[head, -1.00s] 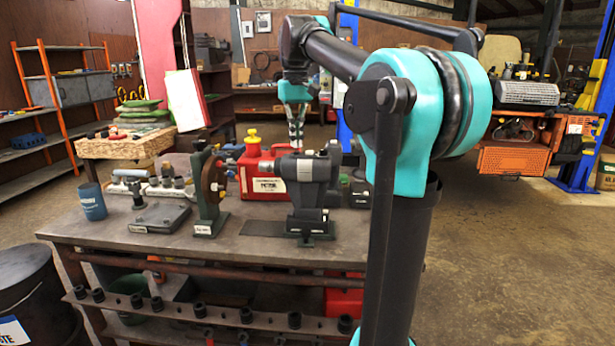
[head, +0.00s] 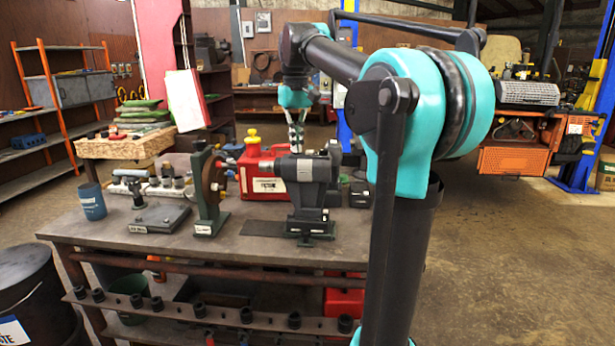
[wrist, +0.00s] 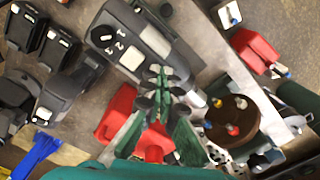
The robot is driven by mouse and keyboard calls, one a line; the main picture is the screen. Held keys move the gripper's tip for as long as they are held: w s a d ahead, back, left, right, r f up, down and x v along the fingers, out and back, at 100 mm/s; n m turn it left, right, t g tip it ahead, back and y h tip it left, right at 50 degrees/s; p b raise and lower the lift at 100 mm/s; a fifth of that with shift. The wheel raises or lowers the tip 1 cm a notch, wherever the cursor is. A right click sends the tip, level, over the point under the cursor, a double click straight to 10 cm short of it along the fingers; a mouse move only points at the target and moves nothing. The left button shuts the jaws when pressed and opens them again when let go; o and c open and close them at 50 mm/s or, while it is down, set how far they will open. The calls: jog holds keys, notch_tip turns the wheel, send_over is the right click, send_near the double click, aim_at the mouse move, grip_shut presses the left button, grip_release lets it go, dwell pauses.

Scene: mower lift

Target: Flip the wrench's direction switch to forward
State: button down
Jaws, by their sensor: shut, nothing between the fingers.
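A grey and black power tool (head: 306,172), which looks like the wrench, stands upright in a dark holder on the workbench in the head view. From above, in the wrist view, the grey tool (wrist: 143,45) lies diagonally at top centre, with a white label and a round dark knob at its left end. I cannot tell for sure which part is the direction switch or how it is set. My gripper (head: 296,148) points down behind the tool in the head view. In the wrist view my gripper (wrist: 160,74) is shut and empty, its tips overlapping the tool's lower edge.
A red can (head: 262,178) with a yellow cap stands behind the tool. A dark green stand with a brown wheel (head: 210,185) is left of it, and a blue cup (head: 92,202) at the bench's left end. Black battery-like blocks (wrist: 57,48) lie left in the wrist view.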

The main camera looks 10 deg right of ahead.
jog(key=shift+f, duration=0.15)
jog(key=shift+r, duration=3.5)
